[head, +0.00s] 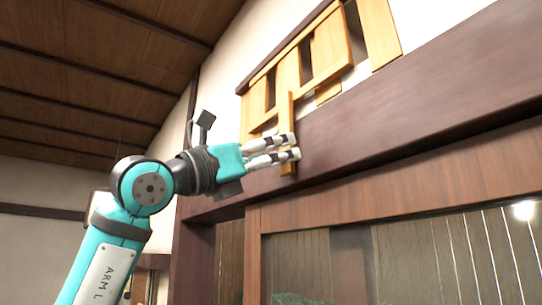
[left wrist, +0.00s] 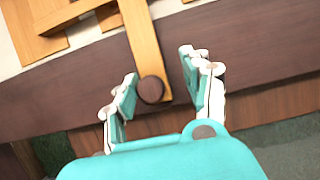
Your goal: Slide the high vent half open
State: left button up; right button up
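The high vent (head: 327,47) is a light wooden slatted panel on the white wall, above a dark beam. Dark gaps show between some slats; I cannot tell exactly how far it is open. A light wooden handle bar (head: 287,108) hangs from it over the beam. In the left wrist view the handle bar (left wrist: 144,40) ends in a round dark knob (left wrist: 150,89). My left gripper (head: 296,147) is at the bar's lower end. It also shows in the left wrist view (left wrist: 160,68), open, with the bar's end between its fingers and a gap on the right side. My right gripper is out of view.
The dark wooden beam (head: 400,118) runs just under the vent, close behind the fingers. Below it is a wood-framed glass door (head: 420,255). The slanted wooden ceiling (head: 100,60) is at the upper left, with free air around my arm.

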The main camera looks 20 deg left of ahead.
pick_arm(q)
jog(key=shift+w+a+f, duration=0.15)
jog(key=shift+w+a, duration=0.15)
jog(key=shift+w, duration=0.05)
jog(key=shift+a+f, duration=0.15)
jog(key=shift+a, duration=0.15)
jog(key=s+d+v, duration=0.1)
jog(key=v, duration=1)
jog(key=shift+a, duration=0.25)
jog(key=shift+s+a, duration=0.1)
